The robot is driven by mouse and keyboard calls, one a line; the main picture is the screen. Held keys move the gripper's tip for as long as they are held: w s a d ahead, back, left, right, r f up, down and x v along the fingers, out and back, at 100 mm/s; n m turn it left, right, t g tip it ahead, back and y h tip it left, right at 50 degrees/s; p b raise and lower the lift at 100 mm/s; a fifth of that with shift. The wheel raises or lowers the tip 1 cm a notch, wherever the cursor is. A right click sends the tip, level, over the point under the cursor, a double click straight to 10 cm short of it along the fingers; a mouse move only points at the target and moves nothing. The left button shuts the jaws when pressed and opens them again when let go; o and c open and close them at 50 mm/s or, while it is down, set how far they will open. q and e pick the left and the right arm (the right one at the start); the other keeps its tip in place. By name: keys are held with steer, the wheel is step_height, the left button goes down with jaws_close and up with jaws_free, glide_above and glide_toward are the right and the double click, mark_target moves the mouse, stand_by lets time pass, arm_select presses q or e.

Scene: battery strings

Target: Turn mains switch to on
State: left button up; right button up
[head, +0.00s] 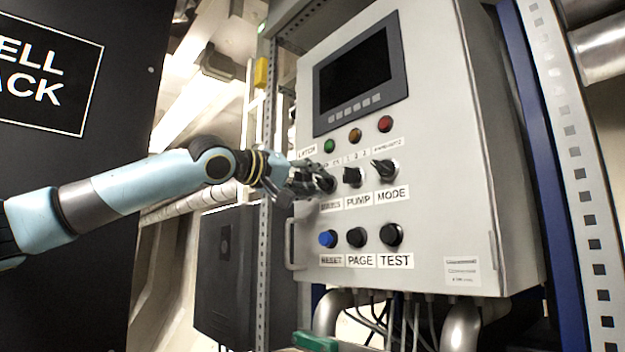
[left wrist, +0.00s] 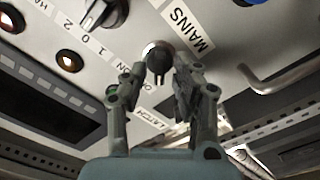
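The grey control cabinet (head: 440,240) carries a row of three dark rotary switches. The mains switch is the leftmost, above its MAINS label (head: 331,204), and my left gripper (head: 312,178) largely covers it in the head view. In the left wrist view the black mains knob (left wrist: 159,60) shows between the two fingertips of my left gripper (left wrist: 158,72). The fingers are apart, one on each side of the knob. The right-hand finger is close to it; I cannot tell whether it touches. My right gripper is not in view.
The pump switch (head: 352,176) and mode switch (head: 385,170) sit to the right. Below are a blue reset button (head: 327,239) and two black buttons. Indicator lamps and a dark screen (head: 357,75) are above. A handle (head: 292,246) stands out at the cabinet's left edge.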

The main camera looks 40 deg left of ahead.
arm_select(q)
jaws_close()
steer(key=shift+m, duration=0.3)
steer(key=m, duration=0.3)
steer(key=shift+r, duration=0.15)
steer(key=m, duration=0.4)
steer(key=shift+d+p, duration=0.1)
steer(key=shift+p, duration=0.2)
steer(key=m, duration=0.5)
steer(key=shift+d, duration=0.1)
steer(key=m, duration=0.5)
steer(key=shift+d, duration=0.1)
steer(key=shift+m, duration=0.3)
steer(key=shift+o, duration=0.9)
jaws_free()
